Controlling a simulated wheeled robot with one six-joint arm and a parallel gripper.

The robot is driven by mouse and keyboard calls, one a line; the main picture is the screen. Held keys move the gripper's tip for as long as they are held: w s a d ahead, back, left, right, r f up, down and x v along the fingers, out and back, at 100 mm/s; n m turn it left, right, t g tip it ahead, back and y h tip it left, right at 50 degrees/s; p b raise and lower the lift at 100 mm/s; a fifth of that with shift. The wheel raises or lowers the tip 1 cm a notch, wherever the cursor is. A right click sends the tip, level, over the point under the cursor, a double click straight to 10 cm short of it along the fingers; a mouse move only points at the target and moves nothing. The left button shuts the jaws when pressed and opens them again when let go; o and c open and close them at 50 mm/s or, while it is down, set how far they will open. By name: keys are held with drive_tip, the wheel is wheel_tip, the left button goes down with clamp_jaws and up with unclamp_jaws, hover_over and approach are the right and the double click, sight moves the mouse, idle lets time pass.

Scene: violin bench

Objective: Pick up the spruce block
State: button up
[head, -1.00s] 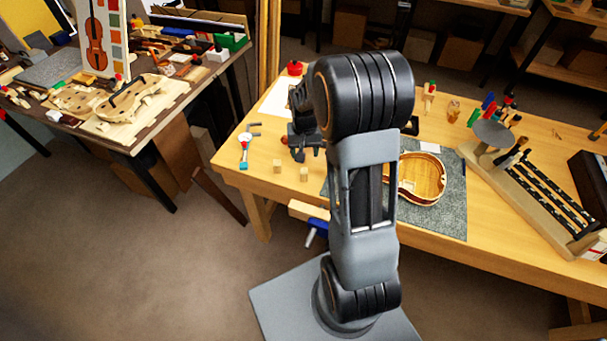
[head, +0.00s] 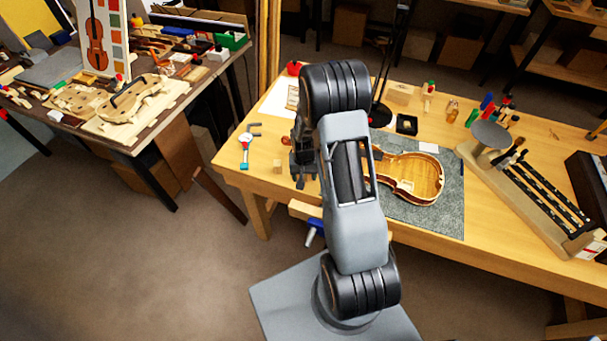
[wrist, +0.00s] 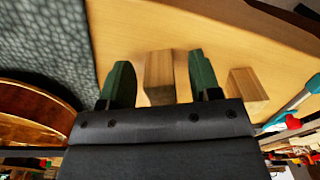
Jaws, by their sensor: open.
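Two small pale wooden blocks are near my gripper in the wrist view. One wooden block (wrist: 159,68) lies between my gripper's (wrist: 158,82) two green fingers, with a gap visible on each side. The fingers are open and not closed on it. A second wooden block (wrist: 246,88) is just outside the right finger; it also shows in the head view (head: 277,166). I cannot tell by looks which is spruce. In the head view my gripper (head: 301,181) is low over the bench's left part and hides the first block.
The grey mat (head: 452,205) carries an open violin body (head: 418,178) right of my arm. A tool with a red and teal handle (head: 244,158) lies at the bench's left end. A larger pale block (head: 400,93) stands at the back. A long wooden rack (head: 545,215) is at right.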

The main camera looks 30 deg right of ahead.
drive_tip(key=shift+f, duration=0.35)
drive_tip(key=c, duration=1)
drive_tip(key=shift+r, duration=0.1)
